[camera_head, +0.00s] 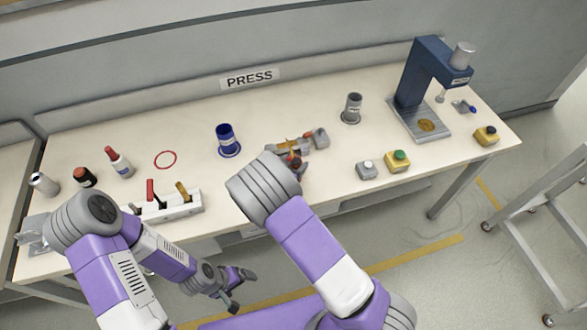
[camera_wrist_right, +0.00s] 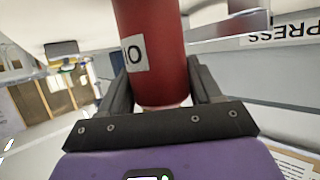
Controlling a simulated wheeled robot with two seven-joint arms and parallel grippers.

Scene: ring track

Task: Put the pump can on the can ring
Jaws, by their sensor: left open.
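A red can (camera_wrist_right: 160,35) with a white, partly readable label stands between the fingers of my right gripper (camera_wrist_right: 160,85), which looks shut on it. I cannot confirm that this is the pump can. In the head view my right wrist mostly hides that gripper; a small dark-red patch (camera_head: 294,158) shows beyond it. An empty red ring (camera_head: 165,160) is marked on the bench, left of a blue can (camera_head: 225,135) standing on a blue ring. My left gripper (camera_head: 241,290) is open and empty, low in front of the bench edge.
On the bench (camera_head: 330,140), a grey can (camera_head: 352,106), a press (camera_head: 418,85) and button boxes (camera_head: 398,160) are to the right.

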